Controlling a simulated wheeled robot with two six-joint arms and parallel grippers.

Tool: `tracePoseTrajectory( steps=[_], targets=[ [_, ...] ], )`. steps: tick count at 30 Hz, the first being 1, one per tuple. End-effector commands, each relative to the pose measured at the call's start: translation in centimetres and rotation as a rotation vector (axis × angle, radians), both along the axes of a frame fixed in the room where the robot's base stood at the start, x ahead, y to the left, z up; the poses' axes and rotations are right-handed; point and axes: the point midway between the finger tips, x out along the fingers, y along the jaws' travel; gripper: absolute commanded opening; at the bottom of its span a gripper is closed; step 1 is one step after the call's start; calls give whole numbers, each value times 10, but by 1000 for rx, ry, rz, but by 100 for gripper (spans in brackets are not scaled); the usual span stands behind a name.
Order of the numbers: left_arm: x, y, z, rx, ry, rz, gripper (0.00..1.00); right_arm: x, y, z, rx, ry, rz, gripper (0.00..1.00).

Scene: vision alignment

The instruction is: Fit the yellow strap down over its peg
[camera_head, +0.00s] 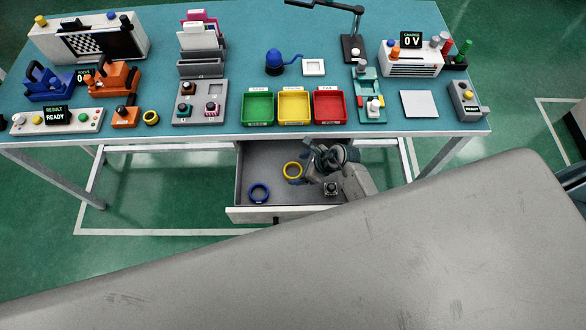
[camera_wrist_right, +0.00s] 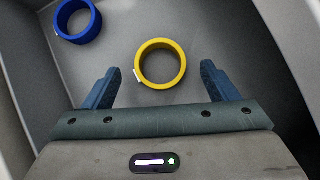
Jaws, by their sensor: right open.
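The yellow strap (camera_head: 292,170) is a round band lying on the floor of the open drawer (camera_head: 262,211). In the right wrist view the yellow strap (camera_wrist_right: 160,84) sits between and just ahead of my fingers, with a small white tag on its left side. My right gripper (camera_head: 309,164) reaches into the drawer from the right, its fingers apart on either side of the strap. In the right wrist view the gripper (camera_wrist_right: 160,72) is open and holds nothing. I cannot tell which peg belongs to the strap. My left gripper is not in view.
A blue band (camera_head: 259,192) lies in the drawer, front left of the strap. A small dark part (camera_head: 331,188) is in the drawer under my right arm. The drawer walls are close around. The teal table (camera_head: 240,60) above carries bins and fixtures near its front edge.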

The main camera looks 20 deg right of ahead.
Motion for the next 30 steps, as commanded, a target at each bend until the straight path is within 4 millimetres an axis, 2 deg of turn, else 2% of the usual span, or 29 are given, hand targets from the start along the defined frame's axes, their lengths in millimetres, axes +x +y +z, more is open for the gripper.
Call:
tracePoseTrajectory(
  steps=[1, 6, 15, 16, 23, 25, 26, 30],
  targets=[
    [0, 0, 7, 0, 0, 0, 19, 3, 4, -1, 2, 2, -2, 81],
    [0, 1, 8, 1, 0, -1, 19, 10, 12, -17, 2, 0, -2, 81],
    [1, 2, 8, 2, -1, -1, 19, 11, 13, -21, 0, -1, -1, 81],
    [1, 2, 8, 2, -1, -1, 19, 11, 13, -21, 0, -1, -1, 79],
    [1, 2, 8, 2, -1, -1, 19, 11, 13, -21, 0, -1, -1, 33],
    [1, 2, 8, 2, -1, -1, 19, 11, 13, -21, 0, -1, -1, 33],
    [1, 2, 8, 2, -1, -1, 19, 11, 13, -21, 0, -1, -1, 29],
    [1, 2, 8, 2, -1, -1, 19, 11, 13, -21, 0, -1, -1, 29]
  ],
)
